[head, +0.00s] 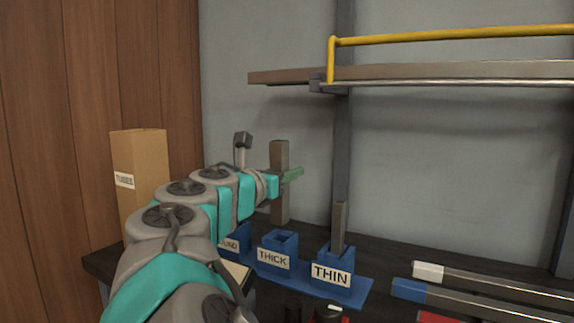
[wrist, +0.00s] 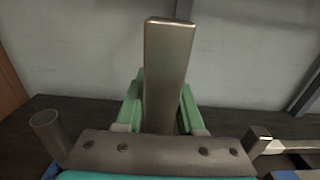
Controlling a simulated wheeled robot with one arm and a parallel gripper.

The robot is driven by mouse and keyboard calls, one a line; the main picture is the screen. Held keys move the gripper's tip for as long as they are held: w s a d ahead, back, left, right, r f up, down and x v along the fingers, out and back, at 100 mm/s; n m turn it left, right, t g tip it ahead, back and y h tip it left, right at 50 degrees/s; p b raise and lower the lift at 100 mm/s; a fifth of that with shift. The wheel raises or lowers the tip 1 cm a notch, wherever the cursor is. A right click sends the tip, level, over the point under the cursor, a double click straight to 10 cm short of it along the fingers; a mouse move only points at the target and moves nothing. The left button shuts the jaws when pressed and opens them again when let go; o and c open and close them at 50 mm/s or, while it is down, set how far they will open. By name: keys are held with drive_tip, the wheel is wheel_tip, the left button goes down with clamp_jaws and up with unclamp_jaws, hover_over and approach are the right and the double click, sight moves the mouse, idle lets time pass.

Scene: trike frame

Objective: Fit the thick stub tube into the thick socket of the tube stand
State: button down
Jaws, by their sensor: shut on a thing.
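The thick stub tube (head: 279,182) is a brownish-grey square tube, held upright in my gripper (head: 290,175). In the wrist view, the green fingers of my gripper (wrist: 161,110) press on both sides of the tube (wrist: 168,70). The blue tube stand (head: 310,287) is on the dark bench. Its thick socket (head: 278,248), labelled THICK, looks empty. The tube's lower end shows just above the socket's rim in the head view, with a small gap; whether it is directly over or behind the socket I cannot tell. The socket is hidden in the wrist view.
A thin tube (head: 339,228) stands in the THIN socket (head: 332,272). The round socket (head: 236,240) is partly behind my arm; a round tube (wrist: 48,135) stands at left in the wrist view. A cardboard TUBES box (head: 140,170) is at left. Long tubes (head: 490,290) lie at right.

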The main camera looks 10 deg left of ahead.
sight(287, 212)
drive_tip(key=shift+f, duration=0.75)
drive_tip(key=shift+p, duration=0.75)
idle(0.8)
drive_tip(key=shift+f+b, duration=1.2)
drive_tip(key=shift+f, duration=2.2)
drive_tip(key=shift+f, duration=0.3)
